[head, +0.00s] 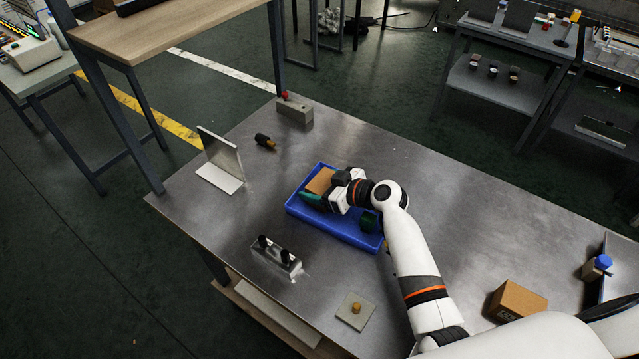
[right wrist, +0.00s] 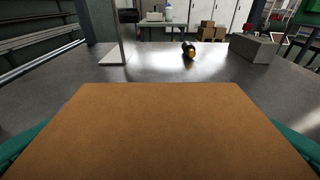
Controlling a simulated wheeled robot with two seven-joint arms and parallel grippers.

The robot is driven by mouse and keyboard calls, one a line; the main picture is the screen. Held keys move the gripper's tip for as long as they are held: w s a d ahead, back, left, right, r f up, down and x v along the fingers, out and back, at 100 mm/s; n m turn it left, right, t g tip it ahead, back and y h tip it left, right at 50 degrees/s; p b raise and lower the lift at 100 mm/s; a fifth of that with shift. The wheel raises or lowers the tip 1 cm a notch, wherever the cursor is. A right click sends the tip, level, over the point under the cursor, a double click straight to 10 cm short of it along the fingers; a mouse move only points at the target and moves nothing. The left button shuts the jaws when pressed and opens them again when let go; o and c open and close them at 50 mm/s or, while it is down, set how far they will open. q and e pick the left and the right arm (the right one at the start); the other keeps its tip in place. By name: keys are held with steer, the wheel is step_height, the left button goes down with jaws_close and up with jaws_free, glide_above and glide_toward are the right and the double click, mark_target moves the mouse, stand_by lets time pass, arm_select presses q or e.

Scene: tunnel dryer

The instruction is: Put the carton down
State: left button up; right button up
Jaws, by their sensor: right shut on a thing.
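A brown carton (head: 320,181) is held by my right gripper (head: 322,188) at the left end of the blue tray (head: 343,231). The gripper's green fingers are shut on it. In the right wrist view the carton's flat brown face (right wrist: 160,130) fills the lower half, with green finger edges at both lower corners. The carton's underside is hidden, so I cannot tell whether it touches the tray. A second brown carton (head: 517,300) stands on the metal table at the lower right. My left gripper does not show.
A dark green object (head: 370,221) is in the tray. On the metal table (head: 430,180) are an upright plate on a base (head: 222,158), a black-and-brass part (head: 265,141), a grey block with a red knob (head: 294,112), a black-knobbed block (head: 276,256) and a square plate (head: 355,310).

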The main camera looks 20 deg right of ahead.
steer(key=shift+f, duration=0.15)
steer(key=o, duration=1.1)
steer(key=shift+c, duration=0.2)
steer(key=shift+r, duration=0.25)
steer(key=shift+s+d, duration=0.15)
steer(key=shift+d, duration=0.05)
steer(key=b+v, duration=0.2)
steer(key=v, duration=0.8)
steer(key=shift+s+d+r+b, duration=0.1)
steer(key=shift+s+d+b, duration=0.15)
steer(key=shift+b, duration=0.1)
steer(key=shift+s+d+r, duration=0.1)
steer(key=shift+s+r, duration=0.2)
steer(key=shift+f, duration=0.1)
